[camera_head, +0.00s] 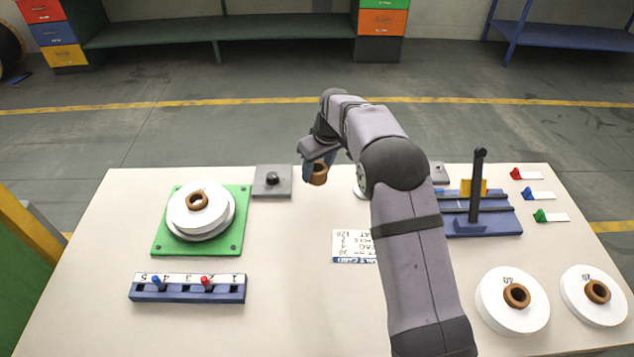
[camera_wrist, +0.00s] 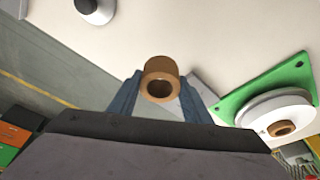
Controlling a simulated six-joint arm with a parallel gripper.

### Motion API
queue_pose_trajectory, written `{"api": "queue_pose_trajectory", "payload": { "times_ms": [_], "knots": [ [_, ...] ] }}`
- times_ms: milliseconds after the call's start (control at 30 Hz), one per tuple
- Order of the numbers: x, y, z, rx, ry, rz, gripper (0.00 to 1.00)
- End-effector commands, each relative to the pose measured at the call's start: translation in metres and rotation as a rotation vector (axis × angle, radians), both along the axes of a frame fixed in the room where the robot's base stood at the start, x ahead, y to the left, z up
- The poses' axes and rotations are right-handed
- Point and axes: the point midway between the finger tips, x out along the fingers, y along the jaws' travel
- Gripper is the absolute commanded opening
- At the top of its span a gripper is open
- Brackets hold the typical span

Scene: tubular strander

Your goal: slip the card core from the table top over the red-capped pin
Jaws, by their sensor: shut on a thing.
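The card core (camera_head: 318,174), a short brown tube, is between the fingers of my gripper (camera_head: 319,167), near the far edge of the table. In the wrist view the core (camera_wrist: 160,80) shows its open bore, and the fingers of my gripper (camera_wrist: 160,88) are shut on its sides. It appears to be held above the table top. A small red-capped peg (camera_head: 205,281) stands in the numbered blue rail (camera_head: 175,294) at the front left, well away from the core. I cannot tell whether another red-capped pin is hidden behind my arm.
A green plate (camera_head: 160,240) bears white reels at left. A grey plate (camera_head: 260,188) with a black knob is just left of my gripper. White reels (camera_head: 495,315) (camera_head: 580,305) stand front right. A blue stand (camera_head: 490,222) with a black post is right of my arm.

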Motion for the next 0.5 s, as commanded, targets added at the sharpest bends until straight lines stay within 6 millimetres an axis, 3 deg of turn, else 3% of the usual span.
{"api": "queue_pose_trajectory", "payload": {
  "times_ms": [200, 500],
  "knots": [
    [0.001, 0.000, 0.029, 0.000, -0.003, -0.001, 0.22],
    [-0.001, 0.004, 0.041, -0.001, 0.000, 0.006, 0.22]
  ]
}}
